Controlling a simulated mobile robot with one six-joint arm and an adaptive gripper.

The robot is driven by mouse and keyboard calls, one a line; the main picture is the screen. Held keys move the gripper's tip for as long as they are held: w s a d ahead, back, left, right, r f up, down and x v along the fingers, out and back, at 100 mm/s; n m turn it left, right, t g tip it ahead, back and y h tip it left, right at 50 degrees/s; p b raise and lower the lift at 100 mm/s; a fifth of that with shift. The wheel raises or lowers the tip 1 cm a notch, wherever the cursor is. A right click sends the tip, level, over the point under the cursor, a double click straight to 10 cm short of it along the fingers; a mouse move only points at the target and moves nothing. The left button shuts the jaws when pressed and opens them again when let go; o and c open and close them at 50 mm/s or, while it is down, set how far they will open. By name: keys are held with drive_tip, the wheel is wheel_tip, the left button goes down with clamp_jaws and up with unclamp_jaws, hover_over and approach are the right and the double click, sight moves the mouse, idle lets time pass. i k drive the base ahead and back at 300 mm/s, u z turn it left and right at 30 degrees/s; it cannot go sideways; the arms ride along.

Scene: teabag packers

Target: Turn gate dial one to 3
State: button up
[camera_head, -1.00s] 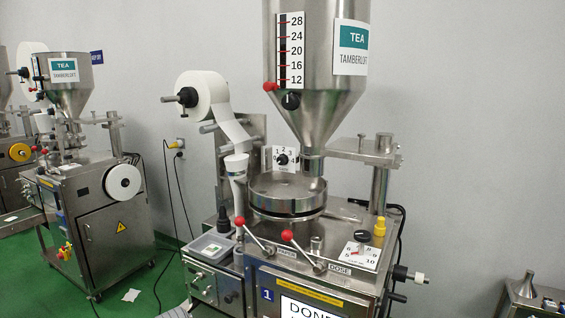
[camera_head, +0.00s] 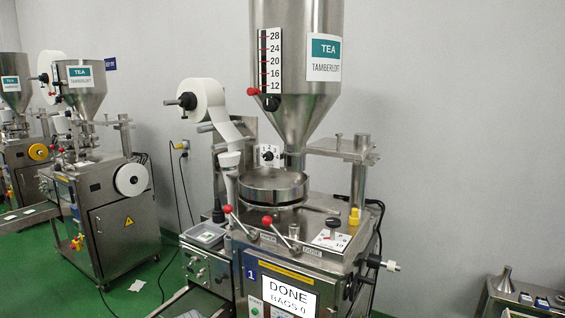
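The packer marked 1 (camera_head: 251,274) stands in the middle of the head view. Its gate dial (camera_head: 268,157) is a small black knob on a white numbered plate, behind the round steel pan and left of the hopper outlet. Which number the knob points to is too small to tell. A larger black knob (camera_head: 271,103) sits on the hopper below the level scale. Another black knob (camera_head: 333,223) is on a white numbered plate at the right of the machine top. My gripper is not in view.
The hopper (camera_head: 296,60), paper roll (camera_head: 203,97) and red-knobbed levers (camera_head: 266,221) surround the dial. The screen (camera_head: 286,296) reads DONE, BAGS 0. Other packers (camera_head: 110,190) stand at left.

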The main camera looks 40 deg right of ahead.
sight(268, 157)
drive_tip(key=u, duration=0.05)
drive_tip(key=k, duration=1.25)
drive_tip(key=z, duration=1.05)
drive_tip(key=i, duration=1.05)
